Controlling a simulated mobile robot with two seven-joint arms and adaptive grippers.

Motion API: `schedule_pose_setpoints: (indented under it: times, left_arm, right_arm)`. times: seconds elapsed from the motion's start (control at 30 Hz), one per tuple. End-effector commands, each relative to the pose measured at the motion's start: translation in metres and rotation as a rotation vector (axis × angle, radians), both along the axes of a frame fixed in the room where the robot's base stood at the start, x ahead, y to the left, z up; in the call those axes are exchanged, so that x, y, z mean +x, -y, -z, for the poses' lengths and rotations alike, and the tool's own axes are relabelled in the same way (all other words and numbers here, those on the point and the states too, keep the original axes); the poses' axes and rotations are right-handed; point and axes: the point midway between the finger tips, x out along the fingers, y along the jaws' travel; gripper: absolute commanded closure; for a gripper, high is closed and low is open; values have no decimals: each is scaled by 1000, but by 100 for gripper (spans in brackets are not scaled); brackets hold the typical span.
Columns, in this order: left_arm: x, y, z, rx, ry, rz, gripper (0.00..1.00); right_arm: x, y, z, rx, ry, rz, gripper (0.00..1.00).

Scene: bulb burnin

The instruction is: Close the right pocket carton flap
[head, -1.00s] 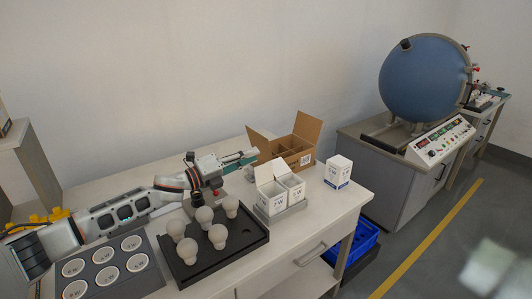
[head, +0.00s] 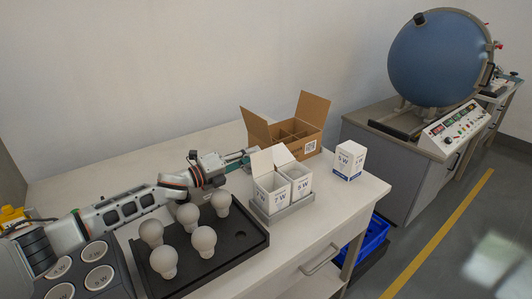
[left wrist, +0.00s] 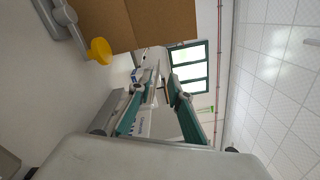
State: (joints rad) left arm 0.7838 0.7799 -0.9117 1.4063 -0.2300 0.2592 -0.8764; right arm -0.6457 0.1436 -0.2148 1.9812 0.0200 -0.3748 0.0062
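Two white pocket cartons stand side by side in a grey holder (head: 285,211) near the table's right end. The left carton (head: 270,197) is marked 7 W and the right carton (head: 300,185) 5 W or similar. Both are open on top, with the left flap (head: 262,163) and right flap (head: 283,154) standing up at the back. My left gripper (head: 247,157) is just behind the left flap; I cannot tell whether it touches. In the left wrist view its teal fingers (left wrist: 162,85) are apart, with a white carton partly visible beyond. My right gripper is in neither view.
A brown divided box (head: 312,141) stands open behind the cartons. A closed white carton (head: 349,160) stands to their right. A black tray (head: 250,235) with several bulbs lies in front of my left arm, beside a grey socket plate (head: 122,272).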

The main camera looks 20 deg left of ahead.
Motion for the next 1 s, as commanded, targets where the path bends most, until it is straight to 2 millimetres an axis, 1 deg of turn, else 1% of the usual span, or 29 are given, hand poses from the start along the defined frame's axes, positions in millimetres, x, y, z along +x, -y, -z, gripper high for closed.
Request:
schedule_pose_setpoints:
  times: [0.03,0.1,0.2,0.33,0.5,0.73,0.77,0.8,0.83,1.0]
  left_arm:
    - [7,7,-3,-1,3,1,81]
    - [17,14,-2,-1,3,1,81]
    - [28,23,-2,1,2,2,81]
    - [39,31,0,-1,1,0,81]
    - [46,36,0,0,0,0,81]
    - [46,36,0,0,0,0,81]
    - [46,36,0,0,0,0,86]
    - [46,36,0,0,0,0,97]
    - [46,36,0,0,0,0,100]
    - [46,36,0,0,0,0,100]
  right_arm:
    - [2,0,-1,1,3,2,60]
    - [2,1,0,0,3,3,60]
    - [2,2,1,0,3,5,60]
    - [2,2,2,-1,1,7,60]
    - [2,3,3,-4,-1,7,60]
    - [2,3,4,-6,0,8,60]
    - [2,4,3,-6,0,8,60]
    - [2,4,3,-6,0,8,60]
    - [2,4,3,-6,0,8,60]
    - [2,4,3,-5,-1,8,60]
